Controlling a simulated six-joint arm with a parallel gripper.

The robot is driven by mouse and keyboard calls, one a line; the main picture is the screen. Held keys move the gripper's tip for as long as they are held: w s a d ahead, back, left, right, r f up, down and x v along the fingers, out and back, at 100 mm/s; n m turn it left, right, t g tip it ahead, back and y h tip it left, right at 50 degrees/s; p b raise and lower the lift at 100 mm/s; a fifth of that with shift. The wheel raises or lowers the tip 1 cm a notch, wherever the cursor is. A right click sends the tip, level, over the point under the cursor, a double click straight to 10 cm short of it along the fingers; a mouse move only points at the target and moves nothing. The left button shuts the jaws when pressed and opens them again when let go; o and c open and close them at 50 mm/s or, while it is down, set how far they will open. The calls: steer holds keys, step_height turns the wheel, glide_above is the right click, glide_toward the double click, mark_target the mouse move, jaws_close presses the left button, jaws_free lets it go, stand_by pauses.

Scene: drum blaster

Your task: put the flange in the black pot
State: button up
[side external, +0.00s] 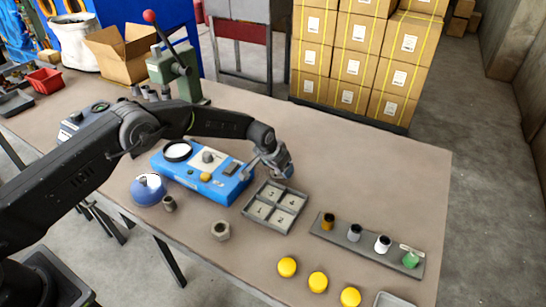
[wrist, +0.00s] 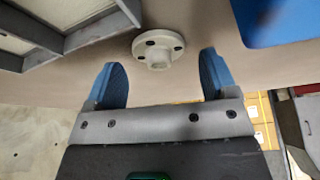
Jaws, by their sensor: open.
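The flange (wrist: 158,47) is a pale round disc with dark holes and a raised hub. In the wrist view it lies on the tabletop just beyond and between my fingertips, apart from them. My gripper (wrist: 160,74) is open and empty, with two blue fingers. In the side view my gripper (side external: 277,166) is low over the table behind the numbered tray, and I cannot make out the flange there. Several small pots stand in a row on a grey strip (side external: 316,232): an amber one (side external: 328,221), a grey one (side external: 355,232), a white one (side external: 383,244) and a green one (side external: 411,258). I cannot tell which is the black pot.
The four-compartment tray (side external: 246,212) lies in front of my gripper, and a blue device (side external: 223,192) is to its left. The table's right back is clear.

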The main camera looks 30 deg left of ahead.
steer(key=a+v, duration=0.3)
steer(key=v, duration=2.3)
steer(key=s+a+r, duration=0.2)
steer(key=s+r, duration=0.1)
steer(key=s, duration=0.4)
steer(key=s+a+r+n, duration=0.1)
steer(key=s+r, duration=0.3)
steer(key=s, duration=0.3)
steer(key=s+a+r, duration=0.2)
steer(key=s+r, duration=0.2)
steer(key=s, duration=0.3)
steer(key=shift+s+a+n+t+y, duration=0.3)
steer(key=shift+s+a+t, duration=0.05)
steer(key=shift+t, duration=0.05)
steer(key=shift+o, duration=0.5)
steer(key=s+a+f, duration=0.1)
steer(key=s+f, duration=0.1)
steer(key=s, duration=0.9)
steer(key=shift+s+a+f+n, duration=0.25)
steer(key=shift+s+a+n, duration=0.05)
steer(key=shift+s, duration=0.1)
steer(key=shift+w, duration=0.1)
